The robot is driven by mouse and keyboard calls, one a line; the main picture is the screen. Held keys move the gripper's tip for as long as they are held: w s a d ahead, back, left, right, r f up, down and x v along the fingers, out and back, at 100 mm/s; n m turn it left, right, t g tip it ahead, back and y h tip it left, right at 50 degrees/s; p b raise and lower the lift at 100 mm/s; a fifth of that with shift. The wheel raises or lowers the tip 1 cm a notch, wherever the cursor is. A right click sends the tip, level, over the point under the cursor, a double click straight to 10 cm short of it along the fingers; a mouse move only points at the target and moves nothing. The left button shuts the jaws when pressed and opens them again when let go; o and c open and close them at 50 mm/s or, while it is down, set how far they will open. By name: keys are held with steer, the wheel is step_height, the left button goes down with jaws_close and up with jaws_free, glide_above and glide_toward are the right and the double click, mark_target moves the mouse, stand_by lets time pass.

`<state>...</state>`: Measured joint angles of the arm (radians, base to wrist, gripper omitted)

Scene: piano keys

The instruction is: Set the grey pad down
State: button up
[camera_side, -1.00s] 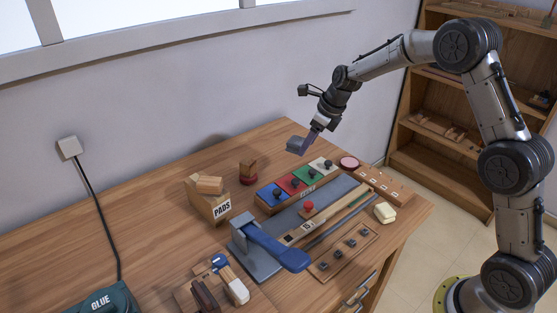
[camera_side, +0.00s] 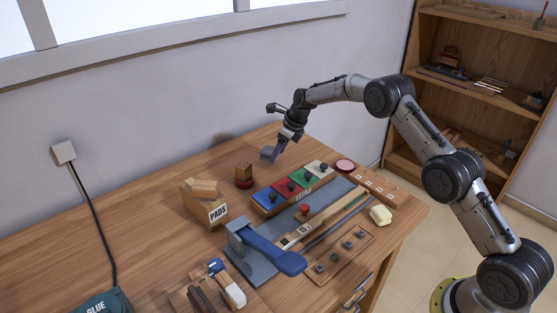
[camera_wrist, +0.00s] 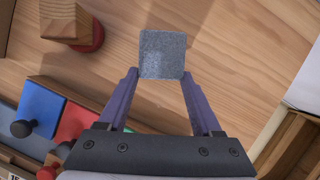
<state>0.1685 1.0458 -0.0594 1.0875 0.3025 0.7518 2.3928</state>
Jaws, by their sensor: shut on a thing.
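The grey pad (camera_wrist: 163,54) is a square, fuzzy-looking block held between the fingertips of my gripper (camera_wrist: 160,76) in the wrist view. In the side view my gripper (camera_side: 277,152) is at the back of the bench, behind the coloured lidded box, with the grey pad (camera_side: 268,153) at its tips. The pad is low over bare wood; I cannot tell whether it touches the bench.
A wooden block on a red round base (camera_side: 244,176) stands left of the pad. The box with blue, red, green and white knobbed lids (camera_side: 289,188) lies in front. The PADS box (camera_side: 204,204) is further left. Bare wood (camera_wrist: 235,50) surrounds the pad.

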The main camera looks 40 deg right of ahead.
steer(key=shift+f, duration=1.6)
steer(key=shift+f, duration=0.15)
steer(key=o, duration=1.3)
steer(key=shift+o, duration=0.2)
